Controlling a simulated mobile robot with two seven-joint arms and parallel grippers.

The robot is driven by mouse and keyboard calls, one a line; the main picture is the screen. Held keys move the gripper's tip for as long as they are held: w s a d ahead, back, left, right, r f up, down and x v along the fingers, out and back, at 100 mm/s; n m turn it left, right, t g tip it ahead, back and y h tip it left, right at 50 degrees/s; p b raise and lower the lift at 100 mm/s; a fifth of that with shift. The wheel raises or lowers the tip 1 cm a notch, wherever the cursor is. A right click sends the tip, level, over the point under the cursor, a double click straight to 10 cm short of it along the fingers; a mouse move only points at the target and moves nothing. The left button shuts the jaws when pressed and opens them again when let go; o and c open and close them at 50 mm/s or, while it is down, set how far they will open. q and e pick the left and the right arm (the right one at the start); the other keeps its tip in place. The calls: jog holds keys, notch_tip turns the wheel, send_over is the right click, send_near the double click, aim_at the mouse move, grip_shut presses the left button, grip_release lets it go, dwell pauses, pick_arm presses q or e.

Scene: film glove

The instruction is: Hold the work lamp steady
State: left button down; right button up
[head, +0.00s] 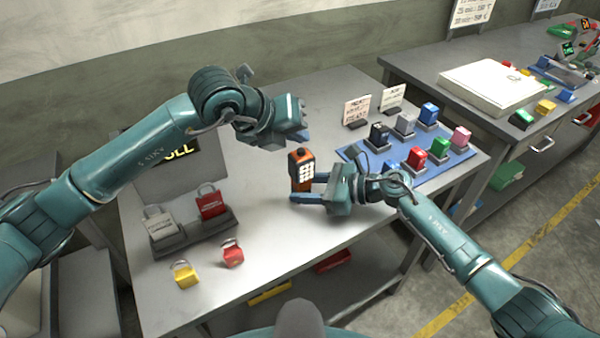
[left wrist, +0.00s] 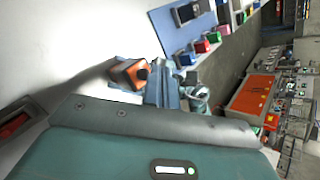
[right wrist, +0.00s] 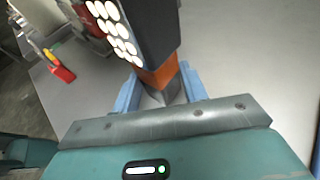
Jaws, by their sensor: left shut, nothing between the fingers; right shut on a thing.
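The work lamp (head: 301,170) is a dark and orange block with a face of lit white round lights. It stands roughly upright over the bench in the head view. My right gripper (head: 304,189) is shut on its lower part, and the right wrist view shows the lamp (right wrist: 150,35) between the two blue fingers. My left gripper (head: 303,134) is shut and empty, just above and behind the lamp, apart from it. The left wrist view shows the lamp's orange top (left wrist: 130,74) beyond the gripper body. Whether the lamp's base touches the bench is hard to tell.
A padlock stand (head: 192,238) with a grey and a red padlock is at left. A yellow padlock (head: 186,274) and a red padlock (head: 232,253) lie in front. A blue mat (head: 447,165) with several coloured blocks and two sign cards (head: 356,112) are at right. The bench's front middle is clear.

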aim_at(297, 157)
pick_arm(q)
jog(key=shift+f, duration=0.1)
dwell(0.3)
jog(key=shift+f, duration=0.4)
jog(key=shift+f, duration=0.4)
dwell(0.5)
jog(key=shift+r, duration=0.9)
jog(key=shift+r, duration=3)
